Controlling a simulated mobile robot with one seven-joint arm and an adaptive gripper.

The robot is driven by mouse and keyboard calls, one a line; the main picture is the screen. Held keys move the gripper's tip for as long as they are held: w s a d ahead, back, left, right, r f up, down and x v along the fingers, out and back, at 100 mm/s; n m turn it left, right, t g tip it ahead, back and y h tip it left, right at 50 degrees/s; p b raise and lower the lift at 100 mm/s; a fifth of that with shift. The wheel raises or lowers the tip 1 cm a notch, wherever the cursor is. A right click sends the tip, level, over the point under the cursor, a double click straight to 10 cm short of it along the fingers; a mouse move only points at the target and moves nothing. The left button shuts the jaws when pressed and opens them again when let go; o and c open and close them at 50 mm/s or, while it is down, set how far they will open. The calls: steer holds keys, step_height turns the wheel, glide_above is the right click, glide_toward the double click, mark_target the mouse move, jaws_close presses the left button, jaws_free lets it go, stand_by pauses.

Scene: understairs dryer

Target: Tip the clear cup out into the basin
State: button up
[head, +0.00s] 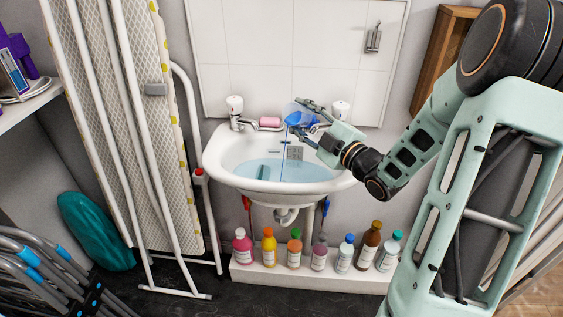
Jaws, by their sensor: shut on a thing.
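The clear cup (292,112) is tilted, with its mouth toward the left, above the right half of the white basin (222,157). Blue liquid (296,119) shows inside the cup. A thin blue stream (283,150) falls from the cup's left side into the basin. Pale blue water (275,173) stands in the basin. My gripper (303,117) comes in from the right and is shut on the cup, one finger above and one below it. Part of the cup is hidden by the fingers.
Two taps (236,112) (341,109) stand on the basin's back rim, with a pink soap bar (270,122) between them. Several bottles (345,253) stand on a low ledge below. A folded ironing board (120,110) leans at left. A tiled panel (270,50) is behind.

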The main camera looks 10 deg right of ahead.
steer(key=shift+f+n+b, duration=0.2)
steer(key=shift+n+b, duration=0.2)
steer(key=shift+b, duration=0.05)
steer(key=shift+s+a+r+n+y+b, duration=0.1)
steer(key=shift+r+n+y+b, duration=0.25)
steer(key=shift+n, duration=0.55)
stand_by(1.0)
steer(key=shift+s+a+f+n+b, duration=0.25)
steer(key=shift+n+b, duration=0.25)
steer(key=shift+b, duration=0.75)
steer(key=shift+s+a+f+n+b, duration=0.15)
steer(key=shift+a+f+n+b, duration=0.25)
steer(key=shift+b, duration=0.85)
steer(key=shift+s+a+f+n+t+y+b, duration=0.1)
steer(key=shift+f+n+t+y+b, duration=0.25)
steer(key=shift+n+b, duration=1.35)
steer(key=shift+r+m+b, duration=0.25)
steer(key=shift+m+b, duration=0.05)
steer(key=shift+b, duration=0.3)
